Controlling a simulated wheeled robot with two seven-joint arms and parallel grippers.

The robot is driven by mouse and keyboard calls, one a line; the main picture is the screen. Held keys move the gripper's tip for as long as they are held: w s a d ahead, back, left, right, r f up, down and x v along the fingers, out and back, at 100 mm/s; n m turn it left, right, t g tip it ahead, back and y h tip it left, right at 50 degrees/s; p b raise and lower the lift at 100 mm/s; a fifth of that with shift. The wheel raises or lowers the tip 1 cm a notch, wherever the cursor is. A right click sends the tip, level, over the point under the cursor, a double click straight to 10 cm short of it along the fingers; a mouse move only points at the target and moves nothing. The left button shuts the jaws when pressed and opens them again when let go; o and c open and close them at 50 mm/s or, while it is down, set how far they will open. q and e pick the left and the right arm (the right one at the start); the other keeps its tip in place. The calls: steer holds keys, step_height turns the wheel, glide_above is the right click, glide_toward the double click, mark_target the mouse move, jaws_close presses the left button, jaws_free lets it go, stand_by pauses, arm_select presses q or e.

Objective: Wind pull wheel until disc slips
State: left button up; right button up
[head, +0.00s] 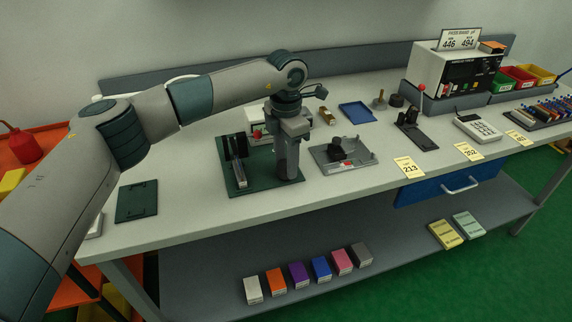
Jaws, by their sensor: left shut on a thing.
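A dark green base plate (249,184) lies on the bench, with an upright dark and light fixture (237,160) on its left part. My left gripper (288,172) comes down from above on the plate's right part. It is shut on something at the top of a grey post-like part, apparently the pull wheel. The gripper hides most of what it holds, so I cannot make out the wheel's rim or the disc. My right gripper is not in view.
A grey tray with a black part (344,155) sits close right of the plate. A blue tray (356,113), a black stand with a red-knobbed lever (415,127) and a boxy instrument (452,80) stand farther right. A flat green plate (137,201) lies at left.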

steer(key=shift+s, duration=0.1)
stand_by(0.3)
arm_select(q)
steer(key=o, duration=1)
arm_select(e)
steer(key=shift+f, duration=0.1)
arm_select(q)
steer(key=shift+r, duration=0.15)
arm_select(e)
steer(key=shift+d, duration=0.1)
arm_select(q)
steer(key=shift+r, duration=0.6)
step_height(320, 180, up, 16)
steer(key=b, duration=0.3)
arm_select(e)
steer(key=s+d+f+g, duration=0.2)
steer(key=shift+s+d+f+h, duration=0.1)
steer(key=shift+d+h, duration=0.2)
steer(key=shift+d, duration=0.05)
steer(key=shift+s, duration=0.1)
